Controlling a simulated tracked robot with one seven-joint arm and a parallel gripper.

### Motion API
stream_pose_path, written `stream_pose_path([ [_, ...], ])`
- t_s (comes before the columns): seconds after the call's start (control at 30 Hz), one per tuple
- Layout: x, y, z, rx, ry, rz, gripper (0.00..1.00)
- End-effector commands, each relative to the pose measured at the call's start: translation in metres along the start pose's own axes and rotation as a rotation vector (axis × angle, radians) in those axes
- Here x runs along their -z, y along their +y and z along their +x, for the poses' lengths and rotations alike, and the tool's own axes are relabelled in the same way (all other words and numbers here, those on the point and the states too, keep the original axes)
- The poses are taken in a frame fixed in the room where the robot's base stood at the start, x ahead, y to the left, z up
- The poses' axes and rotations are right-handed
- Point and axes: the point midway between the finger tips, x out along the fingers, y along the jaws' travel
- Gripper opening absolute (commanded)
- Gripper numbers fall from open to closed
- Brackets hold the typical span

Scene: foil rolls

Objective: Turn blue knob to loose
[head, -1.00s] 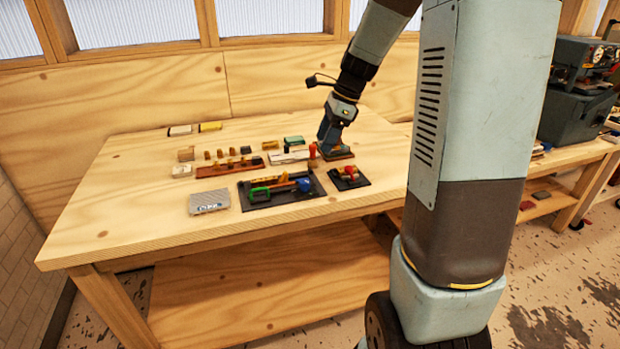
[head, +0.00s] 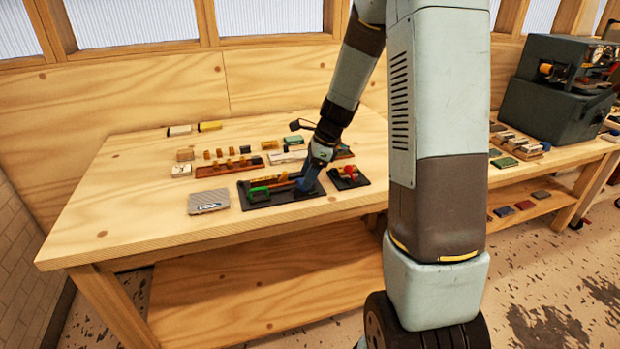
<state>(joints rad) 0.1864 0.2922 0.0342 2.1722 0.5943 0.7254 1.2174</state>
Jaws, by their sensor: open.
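The black board (head: 258,200) lies near the front edge of the wooden table. It carries a green clamp-like piece (head: 259,192), orange and yellow parts (head: 268,181) and, at its right end, the blue knob (head: 300,186). My gripper (head: 307,183) points down at the right end of this board, right at the blue knob, and covers most of it. The gripper is open. Whether its fingers stand around the knob or touch it is too small to tell, and the knob's turn and any marking cannot be read.
A smaller black board (head: 351,184) with red and yellow parts lies close to the right of my gripper. A grey box (head: 208,202) is at the left. Racks with small blocks (head: 229,166) lie behind. The table's left part is clear.

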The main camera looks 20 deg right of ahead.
Motion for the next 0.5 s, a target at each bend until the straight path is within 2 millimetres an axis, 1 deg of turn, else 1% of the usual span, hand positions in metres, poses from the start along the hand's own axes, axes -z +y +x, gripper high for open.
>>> stream_pose_path([
  [0.1, 0.000, 0.000, 0.012, -0.001, 0.000, 0.002, 0.60],
  [0.2, 0.000, 0.000, 0.017, 0.000, 0.000, 0.002, 0.60],
  [0.5, 0.001, 0.000, 0.019, 0.001, 0.000, 0.002, 0.60],
])
